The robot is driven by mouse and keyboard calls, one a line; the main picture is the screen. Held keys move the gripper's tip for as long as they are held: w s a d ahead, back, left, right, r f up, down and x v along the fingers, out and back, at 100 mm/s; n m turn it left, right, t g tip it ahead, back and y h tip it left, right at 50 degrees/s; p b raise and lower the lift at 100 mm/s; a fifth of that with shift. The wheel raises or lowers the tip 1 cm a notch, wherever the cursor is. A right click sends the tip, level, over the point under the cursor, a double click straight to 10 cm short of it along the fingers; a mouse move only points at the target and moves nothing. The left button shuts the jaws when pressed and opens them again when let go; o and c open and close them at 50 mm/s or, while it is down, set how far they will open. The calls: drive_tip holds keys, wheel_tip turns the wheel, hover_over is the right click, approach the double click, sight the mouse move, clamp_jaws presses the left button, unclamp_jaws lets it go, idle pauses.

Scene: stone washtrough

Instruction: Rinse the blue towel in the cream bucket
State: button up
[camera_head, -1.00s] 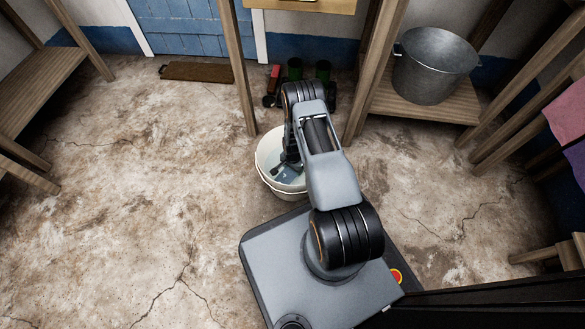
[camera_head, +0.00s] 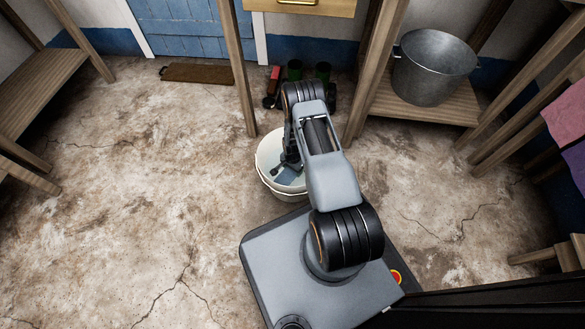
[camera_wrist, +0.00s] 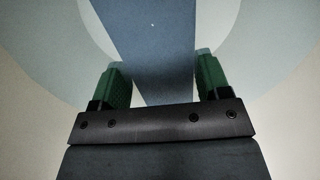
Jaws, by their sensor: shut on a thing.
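The cream bucket (camera_head: 268,150) stands on the floor just in front of my base, with pale water inside. My gripper (camera_head: 284,169) reaches down into the bucket, partly hidden by my arm. In the wrist view, my gripper (camera_wrist: 160,85) has its green-padded fingers on either side of the blue towel (camera_wrist: 152,40) and is shut on it. The towel hangs as a flat blue strip between the fingers, with the pale bucket inside around it. A small blue patch of the towel (camera_head: 289,177) shows in the bucket in the head view. Its lower end cannot be made out.
A metal tub (camera_head: 434,68) stands on a low wooden shelf at the right. Green and red items (camera_head: 295,70) sit behind the bucket, between wooden posts. A brown mat (camera_head: 202,72) lies by the blue door (camera_head: 180,28). The floor at the left is clear.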

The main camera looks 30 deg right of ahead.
drive_tip(key=shift+f+b, duration=0.7)
drive_tip(key=shift+f, duration=0.3)
idle(0.8)
drive_tip(key=shift+r+p, duration=0.7)
drive_tip(key=shift+r, duration=0.35)
drive_tip(key=shift+f, duration=0.15)
idle(0.3)
drive_tip(key=shift+f+b, duration=0.75)
drive_tip(key=shift+f, duration=0.2)
drive_tip(key=shift+r, duration=0.2)
idle(0.4)
